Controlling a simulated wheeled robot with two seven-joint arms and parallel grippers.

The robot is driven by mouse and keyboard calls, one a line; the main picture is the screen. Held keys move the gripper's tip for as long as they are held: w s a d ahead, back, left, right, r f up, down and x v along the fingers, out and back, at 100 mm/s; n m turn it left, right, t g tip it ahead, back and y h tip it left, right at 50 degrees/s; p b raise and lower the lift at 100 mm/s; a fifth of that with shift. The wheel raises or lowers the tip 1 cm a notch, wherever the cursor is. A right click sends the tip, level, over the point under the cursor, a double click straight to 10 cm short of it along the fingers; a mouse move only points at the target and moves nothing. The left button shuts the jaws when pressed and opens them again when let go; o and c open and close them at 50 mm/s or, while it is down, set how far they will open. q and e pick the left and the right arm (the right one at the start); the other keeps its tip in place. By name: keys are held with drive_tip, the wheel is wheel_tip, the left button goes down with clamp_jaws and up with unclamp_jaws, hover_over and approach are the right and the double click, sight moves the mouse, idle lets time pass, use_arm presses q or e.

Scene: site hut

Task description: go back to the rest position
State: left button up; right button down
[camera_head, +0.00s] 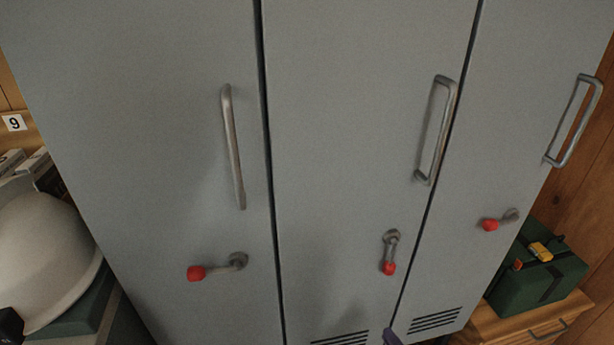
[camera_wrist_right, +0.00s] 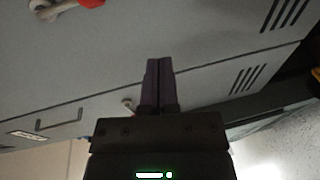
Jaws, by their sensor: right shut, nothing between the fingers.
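My right gripper (camera_wrist_right: 158,85) has its two purple fingers together with nothing between them, in front of the grey locker in the right wrist view. The grey locker (camera_head: 350,60) has three doors, all flush. The left lever (camera_head: 238,262) and right lever (camera_head: 511,215) point left with red knobs. The middle lever (camera_head: 392,240) hangs down. My left gripper is not seen.
Bar handles (camera_head: 233,150) stick out from the doors. A white helmet (camera_head: 45,255) sits at the left. A dark green box (camera_head: 535,285) with a yellow item (camera_head: 541,251) stands on a wooden drawer unit (camera_head: 500,325) at the right.

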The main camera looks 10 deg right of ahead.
drive_tip(key=s+f+m+g+h, duration=0.1)
drive_tip(key=s+f+m+g, duration=0.3)
drive_tip(key=f, duration=0.3)
drive_tip(key=s+f+m+g+h, duration=0.1)
drive_tip(key=s+f+m+g, duration=0.15)
drive_tip(key=s+f, duration=0.45)
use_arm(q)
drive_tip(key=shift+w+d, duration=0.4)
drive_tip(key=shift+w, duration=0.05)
use_arm(e)
drive_tip(key=s+a+f+m+g, duration=0.1)
drive_tip(key=s+f+m+g, duration=0.3)
drive_tip(key=s, duration=0.8)
drive_tip(key=s+a+f+m+g+h, duration=0.1)
drive_tip(key=s+f+m+g, duration=0.4)
drive_tip(key=s, duration=0.7)
wheel_tip(320, 180, down, 2)
drive_tip(key=shift+s+f+m, duration=0.15)
drive_tip(key=shift+f+m, duration=0.05)
drive_tip(key=shift+m, duration=0.15)
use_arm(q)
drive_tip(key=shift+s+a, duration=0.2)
use_arm(e)
drive_tip(key=shift+d, duration=0.1)
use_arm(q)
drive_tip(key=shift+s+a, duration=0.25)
